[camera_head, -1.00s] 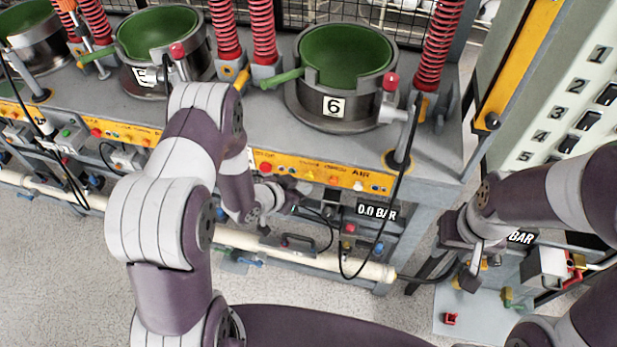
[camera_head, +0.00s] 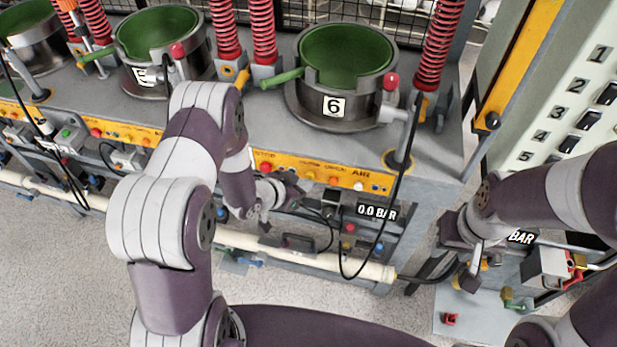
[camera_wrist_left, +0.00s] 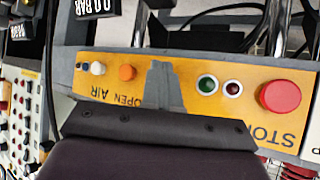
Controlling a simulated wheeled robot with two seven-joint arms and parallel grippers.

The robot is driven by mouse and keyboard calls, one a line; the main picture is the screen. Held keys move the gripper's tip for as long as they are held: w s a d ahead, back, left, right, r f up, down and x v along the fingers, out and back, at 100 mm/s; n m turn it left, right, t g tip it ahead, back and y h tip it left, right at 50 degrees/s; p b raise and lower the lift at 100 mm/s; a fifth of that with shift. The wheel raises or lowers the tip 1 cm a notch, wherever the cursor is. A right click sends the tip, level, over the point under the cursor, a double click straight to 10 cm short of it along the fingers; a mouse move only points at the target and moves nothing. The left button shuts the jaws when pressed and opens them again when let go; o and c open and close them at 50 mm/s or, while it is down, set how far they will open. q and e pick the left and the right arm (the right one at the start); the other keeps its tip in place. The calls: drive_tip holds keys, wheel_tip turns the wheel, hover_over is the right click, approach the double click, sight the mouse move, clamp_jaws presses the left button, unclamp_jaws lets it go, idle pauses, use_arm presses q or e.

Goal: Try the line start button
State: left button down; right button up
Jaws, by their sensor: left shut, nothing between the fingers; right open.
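A yellow control strip (camera_wrist_left: 140,97) crosses the left wrist view, with its lettering upside down. It carries a green button (camera_wrist_left: 207,84), a small dark red button (camera_wrist_left: 232,89) and a large red STOP button (camera_wrist_left: 279,96). I cannot read a label that says line start. My left gripper (camera_head: 293,190) is shut and empty, near the strip below station 6. Its grey fingers also show in the left wrist view (camera_wrist_left: 164,82), between the orange button (camera_wrist_left: 127,72) and the green one. I cannot tell whether they touch the strip. My right gripper (camera_head: 473,275) is open at the right.
Press pot 6 (camera_head: 340,75) stands on the bench above the strip. A 0.0 BAR display (camera_head: 377,212) and a hanging black cable (camera_head: 405,160) are right of my left gripper. A cream pipe (camera_head: 330,262) runs below. A numbered switch panel (camera_head: 570,110) stands at the right.

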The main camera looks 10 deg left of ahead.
use_arm(q)
drive_tip(key=shift+w, duration=0.15)
idle(0.4)
drive_tip(key=shift+s, duration=0.85)
drive_tip(key=s+p, duration=0.1)
drive_tip(key=s, duration=0.4)
drive_tip(key=shift+a, duration=0.1)
idle(0.6)
